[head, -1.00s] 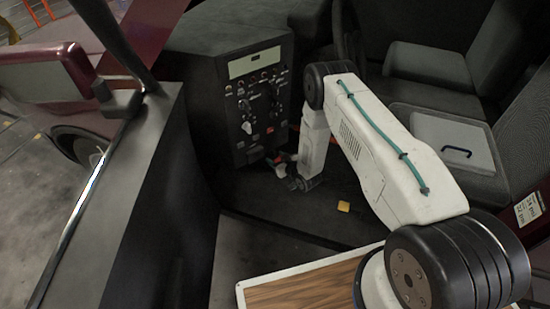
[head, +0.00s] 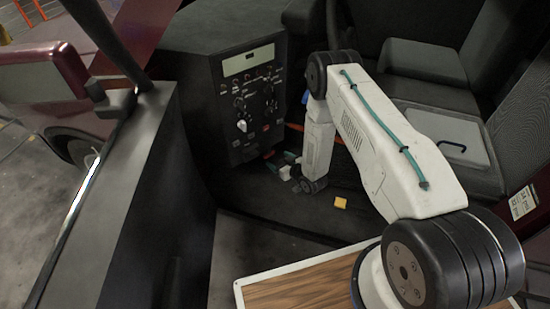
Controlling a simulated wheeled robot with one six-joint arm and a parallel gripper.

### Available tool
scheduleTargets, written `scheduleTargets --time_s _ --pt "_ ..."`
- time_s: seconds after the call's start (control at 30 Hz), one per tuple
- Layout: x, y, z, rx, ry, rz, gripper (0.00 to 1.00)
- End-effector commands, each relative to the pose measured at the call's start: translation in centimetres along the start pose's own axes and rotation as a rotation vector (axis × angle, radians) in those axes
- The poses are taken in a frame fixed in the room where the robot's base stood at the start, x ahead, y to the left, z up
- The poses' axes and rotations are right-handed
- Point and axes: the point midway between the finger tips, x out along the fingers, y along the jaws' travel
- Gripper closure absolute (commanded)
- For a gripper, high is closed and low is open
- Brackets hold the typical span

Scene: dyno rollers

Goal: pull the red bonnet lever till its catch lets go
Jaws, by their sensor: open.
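My gripper (head: 284,171) is low in the footwell, just below the lower right corner of the dark control panel (head: 252,100). It is small in the head view; its jaws are open and point left toward the panel's foot. A small bit of red (head: 269,153) shows at the panel's lower edge, right by the jaw tips; it looks like the bonnet lever, mostly hidden. I cannot tell whether the jaws touch it or stand around it. The catch is not visible.
The panel carries several knobs and a red switch (head: 266,127). A yellow block (head: 340,203) lies on the dark floor right of my gripper. Seats (head: 425,75) stand behind my arm.

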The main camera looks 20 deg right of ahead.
Motion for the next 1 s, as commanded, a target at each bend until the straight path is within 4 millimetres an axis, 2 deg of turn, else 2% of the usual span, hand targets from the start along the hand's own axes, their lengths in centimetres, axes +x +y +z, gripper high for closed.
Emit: scheduleTargets --time_s 0.1,0.27,0.8,0.93,1.0 --pt "-1.8 0.0 0.0 0.002 -0.001 0.0 0.24" --pt "-3.0 0.0 0.0 0.0 -0.001 0.0 0.24" --pt "-3.1 0.0 0.1 0.001 -0.005 -0.001 0.24" --pt "-3.2 -0.1 1.9 0.006 -0.09 -0.003 0.24" --pt "-3.8 -0.2 4.0 0.016 -0.19 -0.001 0.24"
